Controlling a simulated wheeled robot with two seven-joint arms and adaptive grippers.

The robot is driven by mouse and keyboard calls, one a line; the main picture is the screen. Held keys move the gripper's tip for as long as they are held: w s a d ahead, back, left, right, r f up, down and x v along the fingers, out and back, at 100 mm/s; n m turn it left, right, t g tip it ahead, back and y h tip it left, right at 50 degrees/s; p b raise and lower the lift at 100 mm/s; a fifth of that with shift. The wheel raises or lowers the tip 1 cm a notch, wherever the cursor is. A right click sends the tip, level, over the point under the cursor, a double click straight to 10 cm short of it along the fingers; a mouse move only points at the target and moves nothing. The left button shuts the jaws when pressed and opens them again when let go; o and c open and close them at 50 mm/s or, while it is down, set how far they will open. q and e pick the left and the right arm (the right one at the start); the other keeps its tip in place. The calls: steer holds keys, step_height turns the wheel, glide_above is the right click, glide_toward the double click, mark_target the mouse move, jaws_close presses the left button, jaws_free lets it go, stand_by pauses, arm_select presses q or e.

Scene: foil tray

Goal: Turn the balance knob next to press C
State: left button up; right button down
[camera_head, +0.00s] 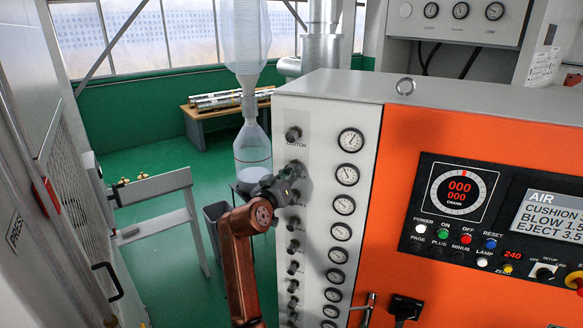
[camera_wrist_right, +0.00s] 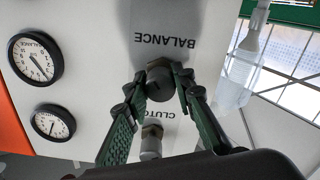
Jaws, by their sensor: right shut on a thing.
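The balance knob (camera_wrist_right: 160,84) is a dark round knob on the white panel, beside the upside-down word BALANCE in the right wrist view. My right gripper (camera_wrist_right: 160,90) is shut on it, with one green-black finger on each side. In the head view, my right gripper (camera_head: 288,182) reaches the panel's knob column from the left, just below the clutch knob (camera_head: 293,134), and largely covers the balance knob. The balance gauge (camera_wrist_right: 36,60) is beside the knob, its needle visible. My left gripper is in neither view. I cannot read a letter C on any press.
More knobs (camera_head: 293,245) run down the white panel below my gripper, beside a column of gauges (camera_head: 344,205). The orange cabinet front (camera_head: 395,230) carries a control display. A clear bottle-shaped vessel (camera_head: 253,150) stands behind my arm. A grey bin (camera_head: 217,217) is on the green floor.

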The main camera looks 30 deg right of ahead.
steer(key=shift+n, duration=0.3)
steer(key=c, duration=1.6)
jaws_free()
steer(key=v, duration=1.2)
stand_by(0.5)
